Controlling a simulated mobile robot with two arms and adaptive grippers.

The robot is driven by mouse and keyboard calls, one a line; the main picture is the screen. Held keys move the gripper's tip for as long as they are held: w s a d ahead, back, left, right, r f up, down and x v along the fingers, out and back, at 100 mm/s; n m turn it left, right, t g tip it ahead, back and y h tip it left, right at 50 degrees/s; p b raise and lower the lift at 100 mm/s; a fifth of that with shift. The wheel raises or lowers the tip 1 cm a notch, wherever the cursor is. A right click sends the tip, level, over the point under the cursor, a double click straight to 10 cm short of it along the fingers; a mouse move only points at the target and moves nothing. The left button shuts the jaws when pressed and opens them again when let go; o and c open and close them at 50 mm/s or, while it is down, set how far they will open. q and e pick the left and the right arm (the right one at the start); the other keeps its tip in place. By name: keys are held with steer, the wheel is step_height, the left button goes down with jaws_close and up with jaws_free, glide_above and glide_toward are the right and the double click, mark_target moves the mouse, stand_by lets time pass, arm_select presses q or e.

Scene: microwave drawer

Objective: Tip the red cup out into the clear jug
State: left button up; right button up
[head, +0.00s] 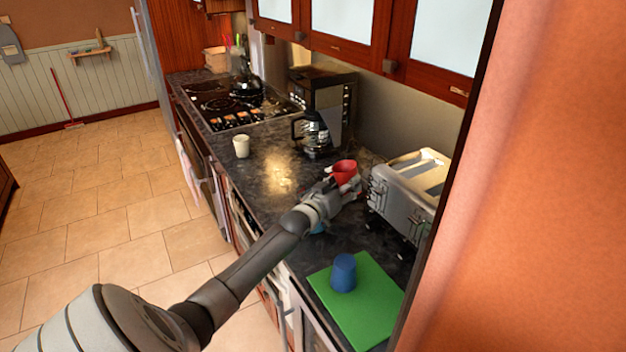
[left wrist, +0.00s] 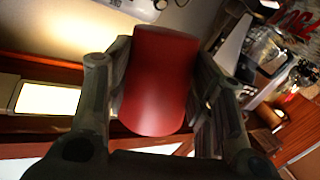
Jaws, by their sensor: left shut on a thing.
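The red cup (head: 344,171) is held over the counter in my left gripper (head: 345,186). The gripper is shut on it, with a finger on either side; the cup fills the middle of the left wrist view (left wrist: 160,80). The cup looks somewhat tilted in the head view; its contents cannot be made out. The clear jug (head: 313,136), with a black handle, stands on the counter behind and to the left of the cup, apart from it. My right gripper is not in view.
A silver toaster (head: 408,190) stands close to the right of the cup. A white cup (head: 241,146) is at the left edge of the dark counter. A blue cup (head: 343,272) stands on a green board (head: 373,307) in front. A black appliance (head: 330,98) is behind the jug.

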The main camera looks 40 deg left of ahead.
mark_target(345, 174)
arm_select(q)
steer(key=shift+w+d+r+m+p, duration=0.1)
steer(key=shift+d+r+m+p, duration=0.05)
steer(key=shift+r+m+p, duration=0.35)
steer(key=shift+d+f+m+g, duration=0.1)
steer(key=shift+f+m+g, duration=0.2)
steer(key=shift+m, duration=0.1)
steer(key=shift+f, duration=0.2)
steer(key=shift+r+p, duration=1.05)
steer(key=shift+r, duration=1)
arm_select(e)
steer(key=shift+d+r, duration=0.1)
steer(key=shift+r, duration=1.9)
